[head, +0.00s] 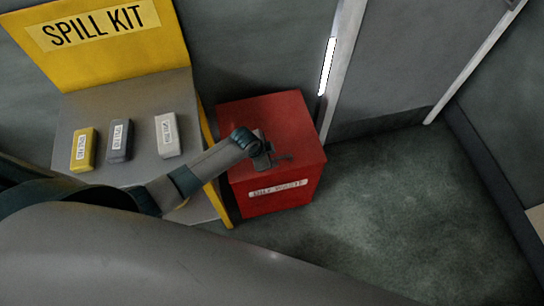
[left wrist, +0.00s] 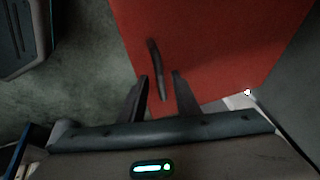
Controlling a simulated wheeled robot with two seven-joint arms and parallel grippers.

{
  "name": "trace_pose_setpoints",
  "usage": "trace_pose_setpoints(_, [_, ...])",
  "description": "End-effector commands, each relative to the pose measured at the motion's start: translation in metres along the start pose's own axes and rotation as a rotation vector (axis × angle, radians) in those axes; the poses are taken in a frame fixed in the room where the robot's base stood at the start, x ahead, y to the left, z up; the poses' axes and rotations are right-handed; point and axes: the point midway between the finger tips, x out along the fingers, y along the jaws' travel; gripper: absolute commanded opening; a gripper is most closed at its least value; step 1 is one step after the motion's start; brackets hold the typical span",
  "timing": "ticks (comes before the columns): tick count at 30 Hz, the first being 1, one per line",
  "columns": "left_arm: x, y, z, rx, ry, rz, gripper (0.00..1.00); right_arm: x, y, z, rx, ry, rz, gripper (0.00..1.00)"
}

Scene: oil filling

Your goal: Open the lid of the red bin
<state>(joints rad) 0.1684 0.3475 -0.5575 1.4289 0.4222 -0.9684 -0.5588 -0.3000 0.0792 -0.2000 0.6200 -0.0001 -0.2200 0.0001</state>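The red bin (head: 305,130) stands on the floor with its flat lid shut. A white label (head: 278,189) is on its front face. My left gripper (head: 268,162) is over the lid, and a thin dark handle (head: 284,157) shows beside it. In the left wrist view, the red lid (left wrist: 225,45) fills the upper middle, with the dark handle (left wrist: 155,65) on it. The fingers of my left gripper (left wrist: 161,85) are apart, and the handle's near end reaches into the gap between them. I cannot tell if they touch it. My right gripper is out of view.
A yellow and grey spill kit stand (head: 130,85) is left of the bin. It holds a yellow block (head: 83,150), a dark grey block (head: 120,141) and a light grey block (head: 167,135). A wall is close behind the bin. The floor (head: 400,200) to its right is clear.

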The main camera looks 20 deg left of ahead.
Motion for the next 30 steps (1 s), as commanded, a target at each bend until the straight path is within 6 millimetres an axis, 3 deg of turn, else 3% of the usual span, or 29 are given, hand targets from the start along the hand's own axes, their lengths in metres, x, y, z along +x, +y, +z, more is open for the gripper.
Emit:
trace_pose_setpoints(10, [0.002, 0.000, 0.000, 0.000, 0.000, 0.000, 0.29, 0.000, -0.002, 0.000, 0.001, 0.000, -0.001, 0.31])
trace_pose_setpoints(14, [0.002, 0.000, 0.000, 0.000, 0.000, 0.000, 0.00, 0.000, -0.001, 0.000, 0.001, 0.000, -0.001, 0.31])
trace_pose_setpoints(23, [0.000, -0.001, -0.001, -0.002, 0.000, 0.005, 0.00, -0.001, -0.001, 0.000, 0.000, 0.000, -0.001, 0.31])
trace_pose_setpoints(30, [-0.012, -0.016, -0.013, -0.019, 0.001, 0.047, 0.00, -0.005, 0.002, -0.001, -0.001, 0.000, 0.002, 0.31])
